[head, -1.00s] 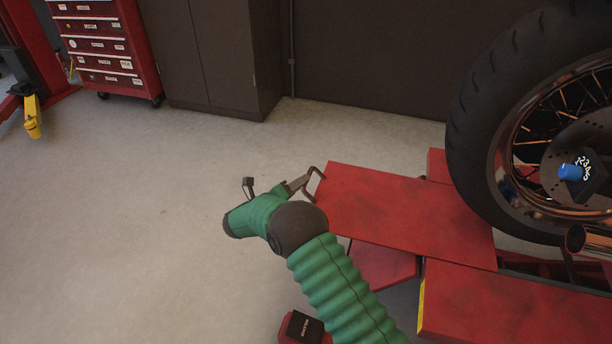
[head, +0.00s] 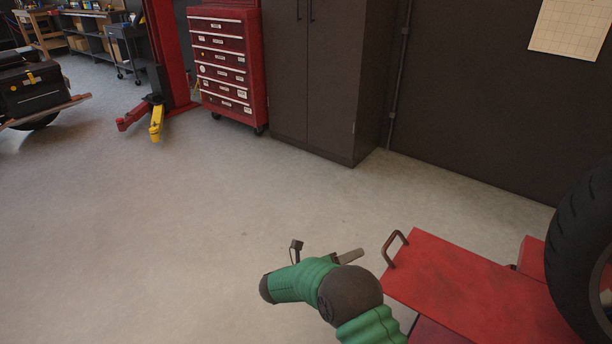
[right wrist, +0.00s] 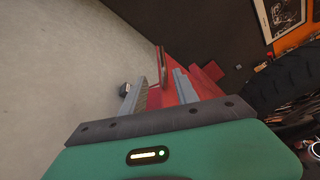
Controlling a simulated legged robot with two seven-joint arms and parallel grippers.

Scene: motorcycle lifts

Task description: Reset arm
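My right arm, green with a dark grey joint, comes in at the bottom of the head view. My right gripper (head: 352,256) is seen from the side there, with a small gap to the curved metal handle (head: 395,248) on the end of the red lift platform (head: 470,288). In the right wrist view my right gripper (right wrist: 158,92) has its two grey fingers apart with nothing held. The handle (right wrist: 162,66) shows beyond and between the fingertips, and the red platform (right wrist: 190,92) lies behind. My left gripper is in neither view.
A motorcycle tyre (head: 585,255) stands at the right by the platform. A dark cabinet (head: 320,80) and a red tool chest (head: 228,62) line the back. A red lift post (head: 168,50) with a yellow foot (head: 156,122) stands at left. The middle floor is clear.

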